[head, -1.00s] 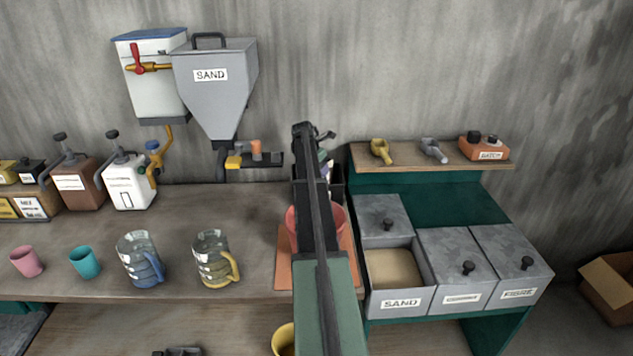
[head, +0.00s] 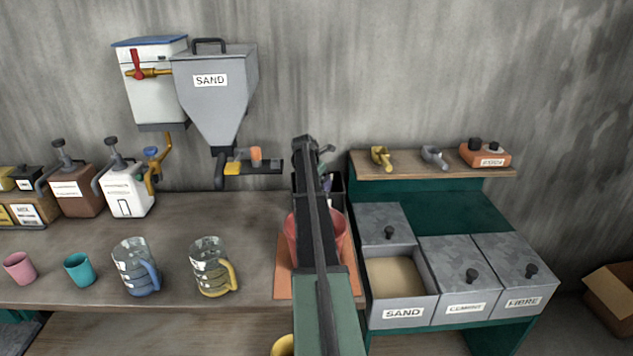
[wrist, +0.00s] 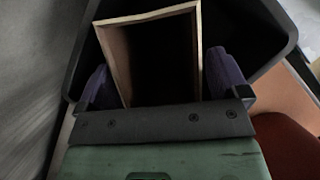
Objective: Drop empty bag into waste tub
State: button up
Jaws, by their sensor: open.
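The empty bag (wrist: 150,18) shows in the wrist view as an open, tan-edged brown mouth with a dark inside. It is between the purple finger pads of my gripper (wrist: 161,78), which is open around it; I cannot tell whether a pad still touches it. The bag is within the outline of the black waste tub (wrist: 285,22), whose depth is too dark to judge. In the head view the tub (head: 337,188) stands at the back of the bench, partly behind my arm. The bag is hidden there.
A red bucket (head: 342,235) on an orange board (head: 283,272) stands just in front of the tub. Grey lidded bins (head: 458,262) and a shelf (head: 400,163) are to the right. Glass jugs (head: 208,272) and cups stand left. The sand hopper (head: 225,90) hangs at the back left.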

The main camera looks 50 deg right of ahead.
jog(key=p+v, duration=1.1)
jog(key=v, duration=0.1)
jog(key=shift+r, duration=0.15)
